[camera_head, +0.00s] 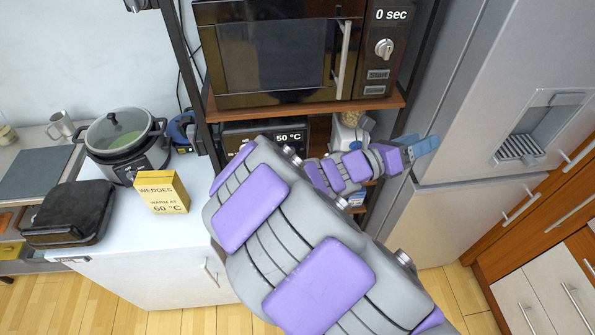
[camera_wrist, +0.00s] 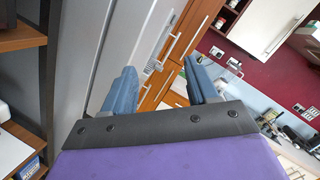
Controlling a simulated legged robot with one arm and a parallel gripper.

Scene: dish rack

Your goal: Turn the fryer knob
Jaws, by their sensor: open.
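A black appliance with a display reading 50 °C (camera_head: 285,137), likely the fryer, sits on the shelf under the microwave. My arm covers much of its front, and I cannot make out its knob. My gripper (camera_head: 422,145) is to the right of the appliance and away from it, in front of the fridge. In the wrist view its two blue fingers (camera_wrist: 160,80) are spread apart with nothing between them. A yellow box (camera_head: 162,193) on the white counter reads "WEDGES WARM AT 60 °C".
The microwave (camera_head: 275,52) above shows 0 sec and has its own knob (camera_head: 384,48). A grey fridge (camera_head: 480,110) stands to the right, with wooden cabinets beyond. A pot cooker (camera_head: 128,160) and a black grill (camera_head: 68,214) are at the left. The counter front is clear.

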